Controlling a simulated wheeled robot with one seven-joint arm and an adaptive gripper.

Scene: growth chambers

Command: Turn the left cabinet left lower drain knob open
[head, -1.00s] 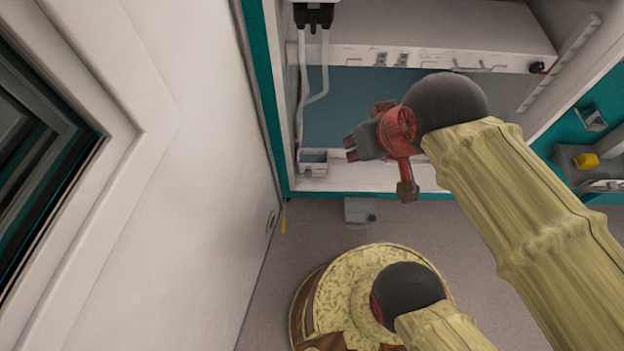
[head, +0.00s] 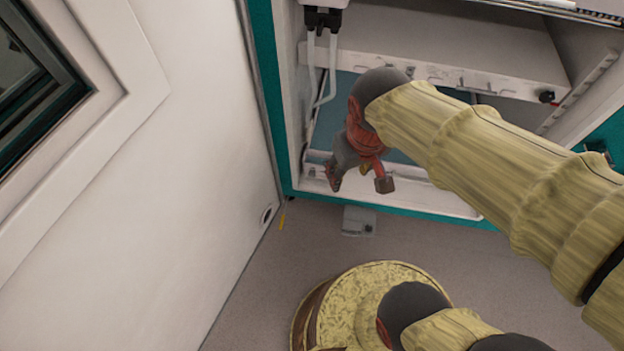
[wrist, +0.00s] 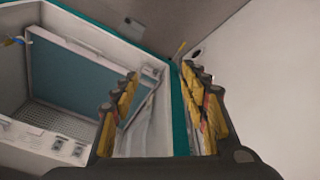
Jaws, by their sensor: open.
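My gripper (head: 334,182) is open and empty. It points down at the lower left front corner of the open teal-framed cabinet (head: 288,110). In the wrist view its two yellow-padded fingers (wrist: 160,78) stand apart on either side of the teal frame edge (wrist: 178,112). A small yellow piece (head: 282,221) sits low beside the cabinet's bottom left corner. It also shows in the wrist view (wrist: 180,49), beyond the fingertips. I cannot tell if it is the drain knob. No other knob shows clearly at this corner, which my gripper partly covers.
The white open door (head: 120,210) stands close on the left. Inside the cabinet are a white shelf (head: 450,50) and pale tubes (head: 326,85) under a black fitting (head: 323,18). A grey box (head: 358,221) lies below the cabinet front.

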